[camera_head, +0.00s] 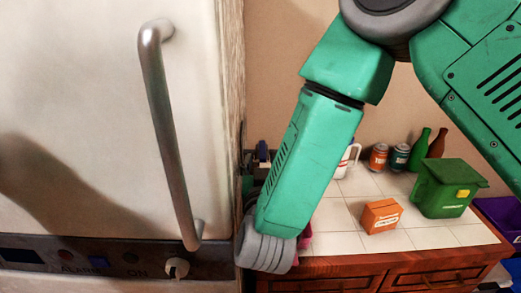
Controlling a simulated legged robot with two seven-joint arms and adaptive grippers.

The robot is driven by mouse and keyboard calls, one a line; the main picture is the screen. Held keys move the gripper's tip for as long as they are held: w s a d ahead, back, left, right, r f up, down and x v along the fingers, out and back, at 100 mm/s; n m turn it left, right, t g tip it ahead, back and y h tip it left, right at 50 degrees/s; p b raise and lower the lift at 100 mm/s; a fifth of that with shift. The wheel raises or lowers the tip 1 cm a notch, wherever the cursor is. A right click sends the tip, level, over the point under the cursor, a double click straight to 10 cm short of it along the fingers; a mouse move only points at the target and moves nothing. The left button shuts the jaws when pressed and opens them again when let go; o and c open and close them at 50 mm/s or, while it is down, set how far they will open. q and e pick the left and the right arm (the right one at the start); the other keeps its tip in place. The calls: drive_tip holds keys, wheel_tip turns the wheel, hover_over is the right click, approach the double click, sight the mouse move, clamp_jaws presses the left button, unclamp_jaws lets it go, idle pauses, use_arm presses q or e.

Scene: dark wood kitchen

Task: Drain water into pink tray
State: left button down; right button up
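My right arm comes in from the upper right and reaches down across the middle. It ends in a grey ribbed joint (264,248) in front of the counter's left edge. The fingers of my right gripper cannot be made out, so I cannot tell if it is open or shut. A small pink patch (306,238) shows just right of the forearm, on or behind the counter's left part. It may be part of the pink tray, but most of it is hidden behind my arm. No water can be seen. My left gripper is not in view.
A white appliance door (80,110) with a metal handle (172,140) and a knob (176,267) fills the left. The tiled counter (345,235) holds an orange box (381,216), a green bin (445,189), cans (379,157) and bottles (419,148). A purple container (500,215) stands right.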

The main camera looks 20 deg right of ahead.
sight(262, 151)
drive_tip(key=shift+x, duration=1.6)
drive_tip(key=shift+s+d, duration=0.1)
drive_tip(key=shift+d, duration=0.05)
clamp_jaws()
drive_tip(key=shift+s+d+r+n+t+y+b, duration=0.15)
drive_tip(key=shift+d+n+y, duration=0.25)
drive_tip(key=shift+n+y, duration=0.65)
drive_tip(key=shift+w+d+f+n+t+y+b, duration=0.15)
drive_tip(key=shift+d+n+y, duration=0.3)
drive_tip(key=shift+y, duration=1)
drive_tip(key=shift+s+a+r, duration=0.1)
unclamp_jaws()
drive_tip(key=shift+s, duration=0.1)
